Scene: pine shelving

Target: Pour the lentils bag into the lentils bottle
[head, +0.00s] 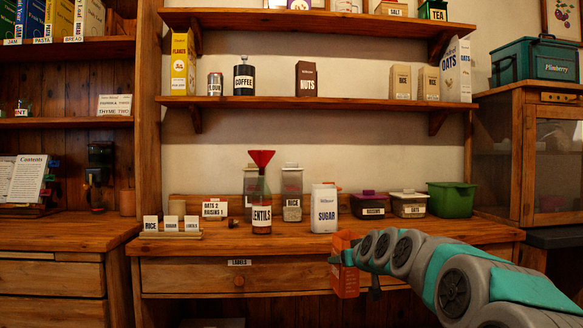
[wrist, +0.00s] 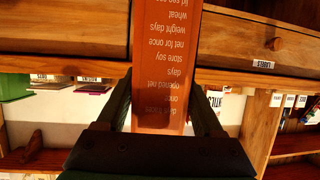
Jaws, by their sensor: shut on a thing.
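The lentils bottle (head: 261,214) stands upright on the counter, left of centre in the head view. A red funnel (head: 261,158) sits in its mouth. My gripper (head: 350,258) is at the counter's front edge, right of the bottle and lower than its top. It is shut on an orange packet, the likely lentils bag (head: 345,277); no lentils name shows on it. In the wrist view the packet (wrist: 165,70) stands between the two fingers, its small print upside down. The bag's opening and the fingertips' contact are hard to make out.
A white sugar container (head: 324,210) stands between the bottle and my arm. A rice jar (head: 292,195) is behind the bottle. Lidded tubs (head: 408,205) and a green bin (head: 451,199) stand right. A shelf (head: 320,102) hangs above.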

